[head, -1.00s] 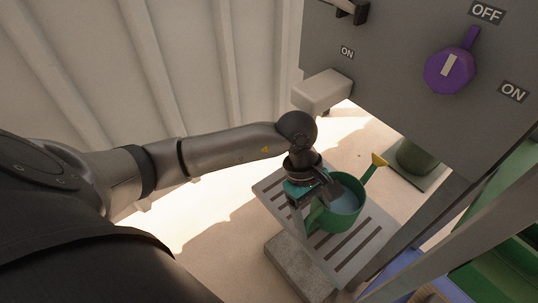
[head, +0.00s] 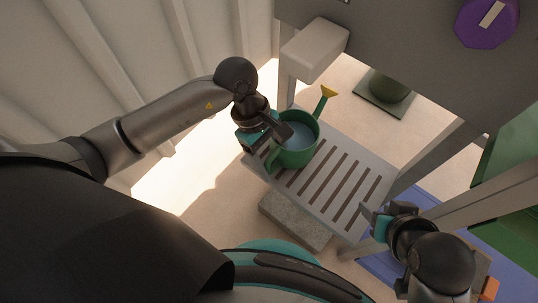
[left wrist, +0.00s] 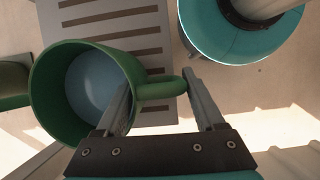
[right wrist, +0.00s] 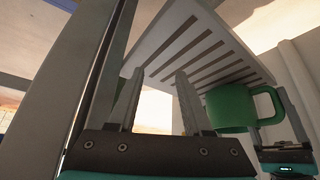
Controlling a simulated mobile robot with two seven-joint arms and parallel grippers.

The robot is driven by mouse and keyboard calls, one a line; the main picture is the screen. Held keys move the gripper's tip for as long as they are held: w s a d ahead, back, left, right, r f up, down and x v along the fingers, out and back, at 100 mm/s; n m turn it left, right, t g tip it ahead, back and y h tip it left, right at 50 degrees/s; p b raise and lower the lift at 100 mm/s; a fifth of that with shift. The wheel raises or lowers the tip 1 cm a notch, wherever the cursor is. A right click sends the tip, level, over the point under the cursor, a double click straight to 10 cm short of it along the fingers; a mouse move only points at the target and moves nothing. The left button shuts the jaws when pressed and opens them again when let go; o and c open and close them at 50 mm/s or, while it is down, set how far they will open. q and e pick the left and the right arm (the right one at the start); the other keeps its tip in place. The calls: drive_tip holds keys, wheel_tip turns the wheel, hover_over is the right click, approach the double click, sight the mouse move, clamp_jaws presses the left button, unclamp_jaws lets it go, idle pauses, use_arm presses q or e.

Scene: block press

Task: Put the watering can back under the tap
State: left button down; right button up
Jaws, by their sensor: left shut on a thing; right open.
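The green watering can (head: 296,155) has a yellow spout tip and bluish water inside. It looks upright at the far left part of the slatted rack (head: 350,150); whether its base touches the rack is unclear. My left gripper (head: 278,138) is shut on its handle, which lies between the fingers in the left wrist view (left wrist: 158,91). A pale block (head: 315,49), possibly the tap, juts from the grey panel behind the can. My right gripper (head: 375,218) is open and empty by the rack's near right corner. The can also shows in the right wrist view (right wrist: 229,108).
The grey panel (head: 400,35) carries a purple knob (head: 486,20) and overhangs the rack's far side. A grey post (head: 432,155) stands right of the rack. A stone block (head: 296,221) lies below its near edge. The rack's middle and right are clear.

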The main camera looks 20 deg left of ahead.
use_arm(q)
drive_tip(key=shift+w+f+b, duration=0.1)
drive_tip(key=shift+f+b, duration=0.2)
drive_tip(key=shift+f, duration=0.3)
use_arm(e)
drive_tip(key=shift+w+a+f+t+y, duration=0.15)
drive_tip(key=shift+w+a+t+y, duration=0.15)
drive_tip(key=shift+w+a, duration=0.35)
drive_tip(key=shift+w+a+f+t+y, duration=0.1)
drive_tip(key=shift+w+a+t+y, duration=0.1)
drive_tip(key=shift+w+a+t, duration=0.35)
drive_tip(key=shift+w+a, duration=0.1)
use_arm(q)
drive_tip(key=shift+f, duration=0.15)
use_arm(e)
drive_tip(key=shift+w+a, duration=0.2)
use_arm(q)
unclamp_jaws()
drive_tip(key=shift+a, duration=0.1)
